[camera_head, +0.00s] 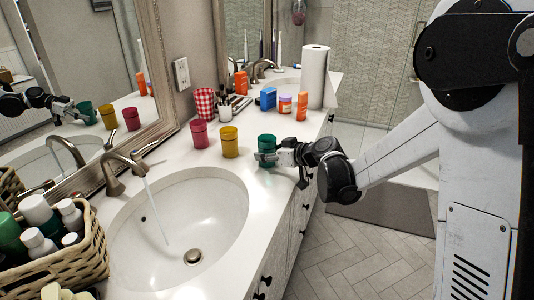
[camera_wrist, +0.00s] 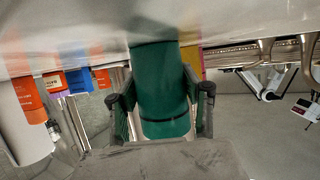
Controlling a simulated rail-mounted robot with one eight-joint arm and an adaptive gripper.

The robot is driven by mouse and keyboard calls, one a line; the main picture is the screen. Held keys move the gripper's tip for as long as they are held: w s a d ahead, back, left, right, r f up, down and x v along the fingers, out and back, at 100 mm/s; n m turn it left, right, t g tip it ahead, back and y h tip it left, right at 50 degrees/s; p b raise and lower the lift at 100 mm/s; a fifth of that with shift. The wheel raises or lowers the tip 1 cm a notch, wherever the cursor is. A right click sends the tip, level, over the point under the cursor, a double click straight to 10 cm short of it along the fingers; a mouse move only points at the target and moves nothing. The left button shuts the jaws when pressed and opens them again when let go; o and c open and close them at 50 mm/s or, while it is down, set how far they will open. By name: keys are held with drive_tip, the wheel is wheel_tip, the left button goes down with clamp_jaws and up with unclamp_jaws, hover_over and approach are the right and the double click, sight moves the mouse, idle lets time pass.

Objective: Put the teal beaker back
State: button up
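The teal beaker (camera_head: 267,143) stands upright on the white counter near its front edge, right of the yellow beaker (camera_head: 230,141) and the red-pink beaker (camera_head: 199,133). My gripper (camera_head: 267,158) reaches in from the right, low at the beaker. In the wrist view, which is upside down, the teal beaker (camera_wrist: 161,85) fills the space between my two fingers (camera_wrist: 163,100). The fingers lie against its sides, so my gripper looks shut on it. The beaker's base appears at the counter surface; any small gap there cannot be told.
A sink (camera_head: 180,230) with running water lies left of the beakers. A wicker basket (camera_head: 70,250) of bottles stands at the near left. A red checkered cup (camera_head: 205,103), a blue box (camera_head: 268,98), orange items and a paper towel roll (camera_head: 313,77) stand farther back.

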drive_tip(key=o, duration=0.4)
drive_tip(key=shift+r, duration=0.25)
drive_tip(key=p+v, duration=0.1)
drive_tip(key=v, duration=1.1)
drive_tip(key=shift+p, duration=0.3)
drive_tip(key=shift+s+d+r, duration=0.1)
drive_tip(key=shift+s+r, duration=0.05)
drive_tip(key=shift+s, duration=0.2)
drive_tip(key=shift+s+d+r+m+g+h, duration=0.35)
drive_tip(key=shift+s+d+m+h, duration=1.6)
drive_tip(key=shift+s, duration=2.95)
drive_tip(key=shift+s+d+r+m+g+h, duration=0.3)
drive_tip(key=shift+s+d+m+h, duration=1.6)
drive_tip(key=shift+s, duration=3.05)
drive_tip(key=shift+s+d+r+m+g+h, duration=0.35)
drive_tip(key=shift+s+d+m+h, duration=0.65)
drive_tip(key=shift+s+d, duration=2.85)
